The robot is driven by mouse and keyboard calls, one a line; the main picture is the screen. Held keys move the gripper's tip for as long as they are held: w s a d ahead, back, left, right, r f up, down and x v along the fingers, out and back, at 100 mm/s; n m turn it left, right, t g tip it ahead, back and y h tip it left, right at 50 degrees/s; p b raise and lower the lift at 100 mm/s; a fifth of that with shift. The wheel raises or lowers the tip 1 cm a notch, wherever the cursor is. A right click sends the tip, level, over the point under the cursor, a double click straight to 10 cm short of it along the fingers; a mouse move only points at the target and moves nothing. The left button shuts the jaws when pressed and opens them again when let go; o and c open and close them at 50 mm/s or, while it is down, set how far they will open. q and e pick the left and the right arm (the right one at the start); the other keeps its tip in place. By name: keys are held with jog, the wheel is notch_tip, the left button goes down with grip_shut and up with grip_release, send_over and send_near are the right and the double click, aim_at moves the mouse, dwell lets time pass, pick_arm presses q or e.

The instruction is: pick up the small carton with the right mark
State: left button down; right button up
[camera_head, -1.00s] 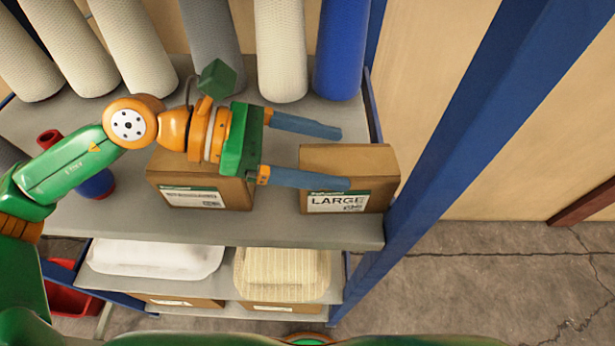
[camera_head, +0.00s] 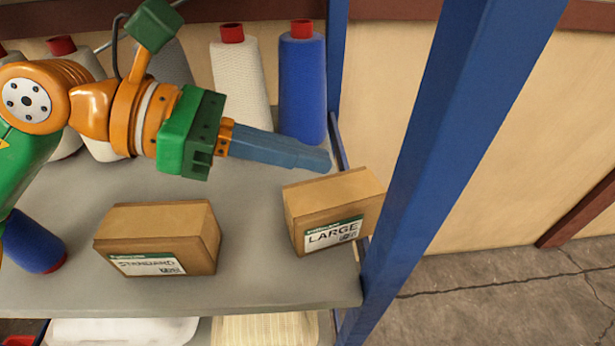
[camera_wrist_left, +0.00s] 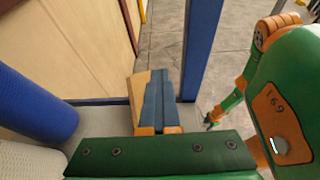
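Two small brown cartons stand on the upper shelf. One carton, labelled STANDARD (camera_head: 160,238), is at the left near the front edge. The other, labelled LARGE (camera_head: 333,212), is at the right end beside the blue post and sits turned at an angle. My left gripper (camera_head: 325,160) is just behind and above the LARGE carton, its blue fingers close together with nothing seen between them. In the left wrist view the fingers (camera_wrist_left: 160,90) lie side by side, with a strip of tan carton (camera_wrist_left: 137,92) beside them. I cannot tell whether they touch it. My right gripper (camera_wrist_left: 210,120) is small and unclear in the left wrist view.
A blue roll (camera_head: 303,85) and a white roll (camera_head: 240,80) stand at the back of the shelf. Another blue roll (camera_head: 35,242) lies at the left. The blue post (camera_head: 430,170) bounds the shelf's right end. Shelf surface (camera_head: 255,245) between the cartons is clear.

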pick_arm(q)
jog(key=c, duration=1.6)
grip_release()
jog(key=shift+d+r, duration=0.1)
jog(key=shift+d, duration=0.15)
jog(key=shift+c, duration=1.6)
grip_release()
jog(key=shift+a, duration=0.1)
jog(key=shift+w, duration=0.1)
